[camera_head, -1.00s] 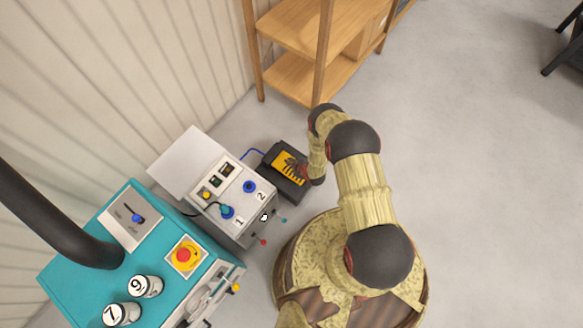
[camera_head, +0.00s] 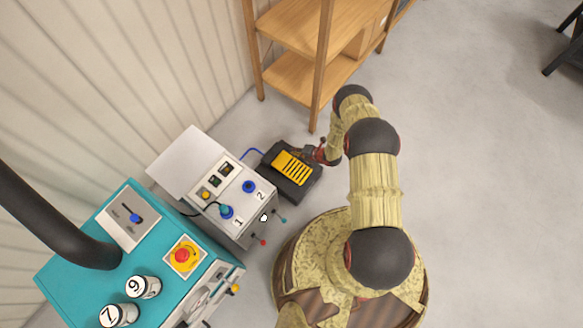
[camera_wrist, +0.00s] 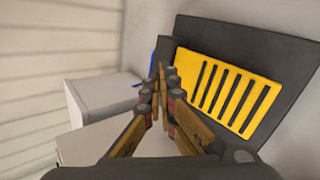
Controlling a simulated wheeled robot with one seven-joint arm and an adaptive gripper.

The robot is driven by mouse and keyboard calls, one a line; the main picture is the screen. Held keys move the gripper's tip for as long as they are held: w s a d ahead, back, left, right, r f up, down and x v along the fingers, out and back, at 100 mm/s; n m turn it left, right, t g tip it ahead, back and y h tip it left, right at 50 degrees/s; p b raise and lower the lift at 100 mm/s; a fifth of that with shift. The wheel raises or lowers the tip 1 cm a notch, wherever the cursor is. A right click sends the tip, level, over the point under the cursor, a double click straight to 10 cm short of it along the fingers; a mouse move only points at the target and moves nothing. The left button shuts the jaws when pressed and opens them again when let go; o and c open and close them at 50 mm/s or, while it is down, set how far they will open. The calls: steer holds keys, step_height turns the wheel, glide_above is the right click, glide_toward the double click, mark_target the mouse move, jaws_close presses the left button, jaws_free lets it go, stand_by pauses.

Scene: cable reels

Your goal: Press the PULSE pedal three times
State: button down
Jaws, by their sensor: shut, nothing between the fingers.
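The pedal (camera_head: 291,168) is a dark box on the floor with a yellow slotted plate. I cannot read a PULSE label on it. It also shows in the wrist view as a yellow slotted plate (camera_wrist: 226,90) in a dark frame. My gripper (camera_head: 323,153) is at the pedal's right edge in the head view, partly hidden by my arm. In the wrist view my gripper (camera_wrist: 161,72) has its fingers together and empty, in front of the pedal's near-left edge. Whether the tips touch the pedal I cannot tell.
A grey control box (camera_head: 222,192) with buttons and small levers stands beside the pedal. A teal machine (camera_head: 90,255) with a red stop button stands at lower left. A wooden shelf (camera_head: 290,80) is behind the pedal. Open floor (camera_head: 470,180) lies to the right.

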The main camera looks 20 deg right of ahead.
steer(key=shift+s+a+f+n+g+y, duration=0.15)
steer(key=shift+s+a+n, duration=0.15)
steer(key=shift+n, duration=1)
steer(key=shift+s+a+r+n+g+y, duration=0.1)
steer(key=shift+s+a+n+g, duration=0.15)
steer(key=shift+n, duration=1.05)
steer(key=shift+s+a+f+n+g+y, duration=0.1)
steer(key=shift+s+a+n+y, duration=0.2)
steer(key=shift+n, duration=1)
steer(key=shift+d, duration=0.1)
steer(key=shift+f, duration=0.1)
steer(key=b, duration=0.4)
glide_above(287, 163)
steer(key=s+d, duration=0.3)
steer(key=f, duration=0.6)
steer(key=shift+w+a+f, duration=0.2)
steer(key=shift+a+f, duration=0.05)
steer(key=shift+f, duration=1.05)
steer(key=shift+f, duration=0.15)
steer(key=shift+f, duration=0.25)
steer(key=shift+f, duration=0.25)
